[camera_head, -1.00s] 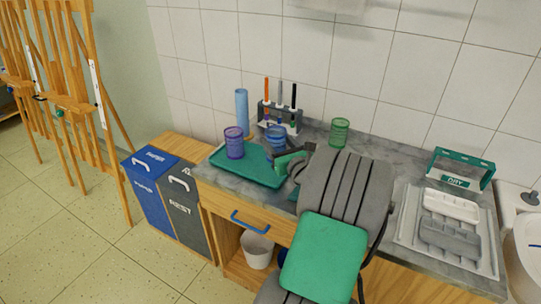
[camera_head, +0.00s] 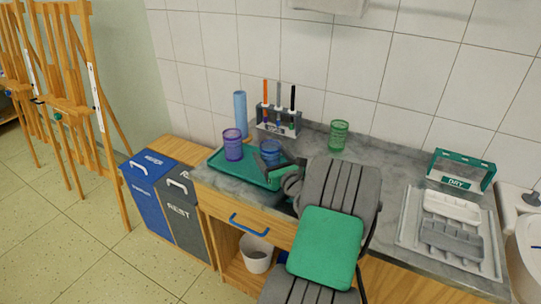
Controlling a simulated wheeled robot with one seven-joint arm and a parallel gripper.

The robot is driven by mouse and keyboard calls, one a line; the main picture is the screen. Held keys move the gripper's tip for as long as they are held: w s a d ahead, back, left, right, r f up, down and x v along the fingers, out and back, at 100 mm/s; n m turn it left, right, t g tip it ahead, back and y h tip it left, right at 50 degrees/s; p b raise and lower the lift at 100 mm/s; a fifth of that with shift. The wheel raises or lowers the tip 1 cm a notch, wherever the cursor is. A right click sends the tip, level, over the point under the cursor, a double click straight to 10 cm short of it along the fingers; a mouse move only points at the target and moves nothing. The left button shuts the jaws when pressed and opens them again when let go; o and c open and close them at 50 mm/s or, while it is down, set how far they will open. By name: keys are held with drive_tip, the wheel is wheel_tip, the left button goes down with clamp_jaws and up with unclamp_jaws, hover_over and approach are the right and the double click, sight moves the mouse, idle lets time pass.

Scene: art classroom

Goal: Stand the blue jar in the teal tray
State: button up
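The blue jar (camera_head: 270,149) is upright over the right part of the teal tray (camera_head: 224,168). Its lower part is hidden by my gripper, so I cannot tell whether its base touches the tray. My gripper (camera_head: 267,165) is low at the jar's near side, with its fingers against or beside the jar's lower part. The view is too small to tell whether they grip it. A purple jar (camera_head: 232,146) stands upright in the tray's back left part.
A blue cylinder (camera_head: 240,114) and a marker rack (camera_head: 279,123) stand behind the tray. A green jar (camera_head: 338,136) stands on the counter to the right. A drying rack (camera_head: 461,172) and a white tray (camera_head: 407,232) are farther right. Bins (camera_head: 180,217) stand left of the counter.

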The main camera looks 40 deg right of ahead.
drive_tip(key=shift+o, duration=0.2)
